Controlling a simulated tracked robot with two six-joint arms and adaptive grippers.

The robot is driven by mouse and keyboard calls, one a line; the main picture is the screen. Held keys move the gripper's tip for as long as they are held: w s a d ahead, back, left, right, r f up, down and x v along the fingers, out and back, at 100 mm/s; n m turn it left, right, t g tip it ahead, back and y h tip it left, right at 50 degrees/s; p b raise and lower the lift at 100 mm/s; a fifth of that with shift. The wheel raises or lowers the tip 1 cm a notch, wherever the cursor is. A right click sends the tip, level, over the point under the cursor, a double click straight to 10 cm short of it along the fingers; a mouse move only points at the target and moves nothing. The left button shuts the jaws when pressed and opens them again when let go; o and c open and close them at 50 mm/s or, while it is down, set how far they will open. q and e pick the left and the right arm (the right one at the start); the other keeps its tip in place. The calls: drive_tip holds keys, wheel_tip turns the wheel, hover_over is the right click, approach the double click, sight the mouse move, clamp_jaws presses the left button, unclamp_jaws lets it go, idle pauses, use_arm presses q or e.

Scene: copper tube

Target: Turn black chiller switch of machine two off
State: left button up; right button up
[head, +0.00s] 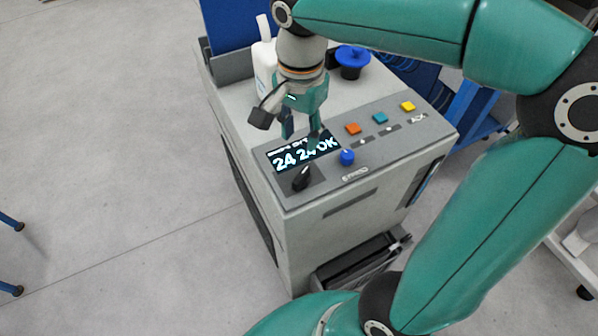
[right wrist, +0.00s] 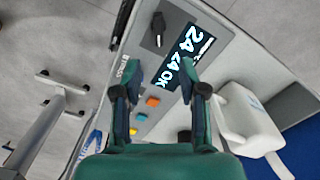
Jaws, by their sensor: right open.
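The black switch (head: 302,177) sits at the front left corner of the machine's sloped grey panel, just below the lit display (head: 282,160). It also shows in the right wrist view (right wrist: 158,28), near the top and beyond the fingertips. Its on or off position cannot be read. My right gripper (head: 302,135) points down over the display, behind the switch in the head view. In the right wrist view its fingers (right wrist: 160,70) are apart with nothing between them, clear of the switch. My left gripper is not in view.
A blue knob (head: 347,157) and orange (head: 353,129), teal (head: 380,117) and yellow (head: 407,106) buttons are on the same panel, right of the display. A white bottle (head: 264,60) and a blue-capped fitting (head: 351,62) stand on top behind. Open floor lies left.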

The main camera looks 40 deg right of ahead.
sight(300, 175)
wheel_tip(300, 175, down, 13)
drive_tip(key=shift+s+f, duration=0.1)
drive_tip(key=shift+f, duration=0.05)
drive_tip(key=shift+c, duration=0.2)
clamp_jaws()
